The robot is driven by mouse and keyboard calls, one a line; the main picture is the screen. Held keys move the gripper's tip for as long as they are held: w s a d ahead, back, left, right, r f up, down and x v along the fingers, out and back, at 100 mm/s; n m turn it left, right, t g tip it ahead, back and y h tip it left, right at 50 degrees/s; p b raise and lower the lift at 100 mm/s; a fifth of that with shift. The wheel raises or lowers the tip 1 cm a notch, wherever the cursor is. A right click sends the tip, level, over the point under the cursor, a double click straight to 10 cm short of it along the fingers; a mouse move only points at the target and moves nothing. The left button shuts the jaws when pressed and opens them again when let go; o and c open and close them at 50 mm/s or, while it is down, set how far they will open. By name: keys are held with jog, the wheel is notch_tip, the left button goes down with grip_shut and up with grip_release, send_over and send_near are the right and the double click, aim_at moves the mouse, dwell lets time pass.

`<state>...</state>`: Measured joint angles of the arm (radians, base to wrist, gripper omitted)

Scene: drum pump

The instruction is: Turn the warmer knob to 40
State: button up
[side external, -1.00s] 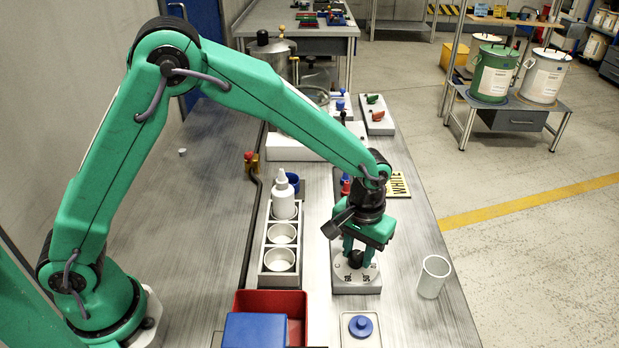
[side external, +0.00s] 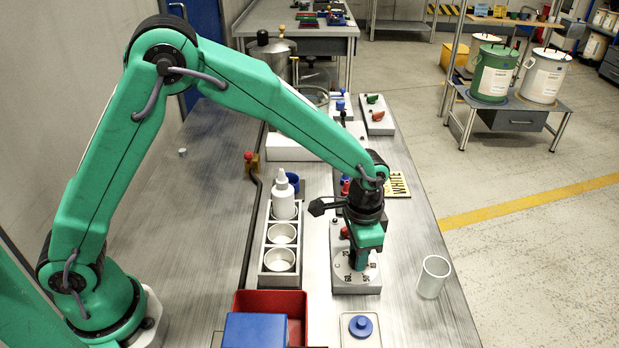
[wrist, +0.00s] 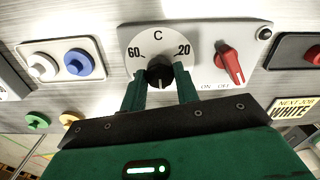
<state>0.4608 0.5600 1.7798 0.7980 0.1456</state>
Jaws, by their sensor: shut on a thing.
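The warmer (side external: 345,286) is a pale box on the bench in the side view, under my gripper (side external: 360,262). In the wrist view, its white dial plate (wrist: 131,38) shows "60" at left, "20" at right and a "C" above. The black warmer knob (wrist: 160,70) stands in the middle of the dial. My gripper (wrist: 160,84) is shut on the knob, with one green finger on each side. The knob's exact setting is hard to read, and the dial's near part is hidden by the fingers.
A red ON/OFF switch (wrist: 229,63) sits right of the dial in the wrist view. In the side view, a white cup (side external: 432,277) stands to the right, a rack with a white bottle (side external: 284,198) to the left, and a red bin (side external: 293,307) in front.

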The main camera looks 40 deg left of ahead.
jog(key=shift+d, duration=0.15)
jog(key=o, duration=1)
jog(key=shift+c, duration=0.2)
jog(key=shift+r, duration=3.9)
